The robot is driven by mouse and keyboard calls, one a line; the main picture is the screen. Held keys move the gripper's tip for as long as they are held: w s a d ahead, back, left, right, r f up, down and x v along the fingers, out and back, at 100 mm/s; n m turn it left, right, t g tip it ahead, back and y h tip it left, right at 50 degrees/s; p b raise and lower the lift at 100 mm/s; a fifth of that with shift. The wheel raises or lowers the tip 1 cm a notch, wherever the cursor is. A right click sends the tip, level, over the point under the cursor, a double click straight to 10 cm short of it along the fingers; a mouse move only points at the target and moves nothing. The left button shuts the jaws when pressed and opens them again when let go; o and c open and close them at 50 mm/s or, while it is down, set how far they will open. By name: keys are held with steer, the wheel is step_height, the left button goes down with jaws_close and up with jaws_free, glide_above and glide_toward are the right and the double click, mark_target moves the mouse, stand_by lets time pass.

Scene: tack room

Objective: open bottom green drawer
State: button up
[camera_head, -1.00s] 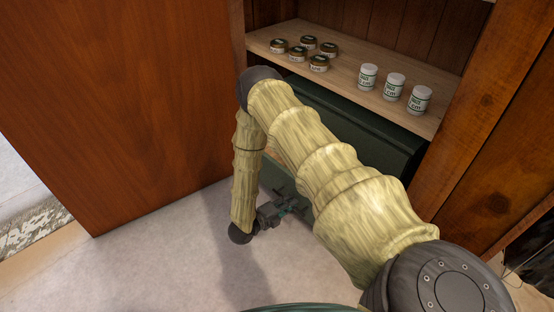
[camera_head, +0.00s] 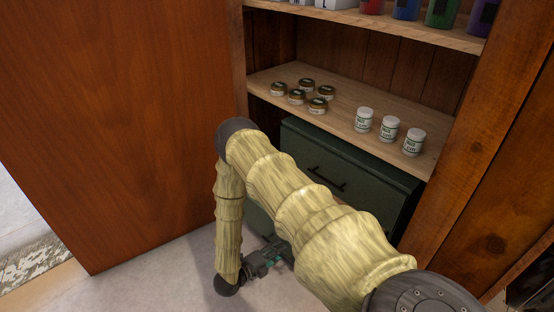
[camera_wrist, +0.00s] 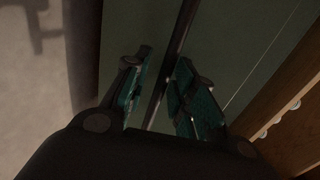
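A dark green drawer unit stands under the lower shelf of the wooden cabinet. Its upper drawer (camera_head: 357,178) is shut and has a dark bar handle (camera_head: 327,180). The bottom green drawer (camera_head: 259,221) is mostly hidden behind my arm. My gripper (camera_head: 280,252) is low in front of it, its fingertips partly hidden by my arm. In the wrist view my gripper (camera_wrist: 162,88) is open, with its two green-padded fingers either side of a dark bar handle (camera_wrist: 181,32) on a green face (camera_wrist: 232,45). A gap shows beside the bar; firm contact cannot be seen.
A large open wooden door (camera_head: 120,120) stands left of my arm. The shelf (camera_head: 345,103) above the drawers holds several small jars (camera_head: 307,85) and three white bottles (camera_head: 389,129). A wooden cabinet side (camera_head: 475,140) borders the right. Pale floor (camera_head: 150,268) is clear at lower left.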

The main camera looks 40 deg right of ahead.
stand_by(0.3)
steer(key=a+r, duration=0.2)
steer(key=a, duration=0.9)
steer(key=shift+w+a+r, duration=0.15)
steer(key=shift+a+r, duration=0.05)
steer(key=shift+a, duration=0.15)
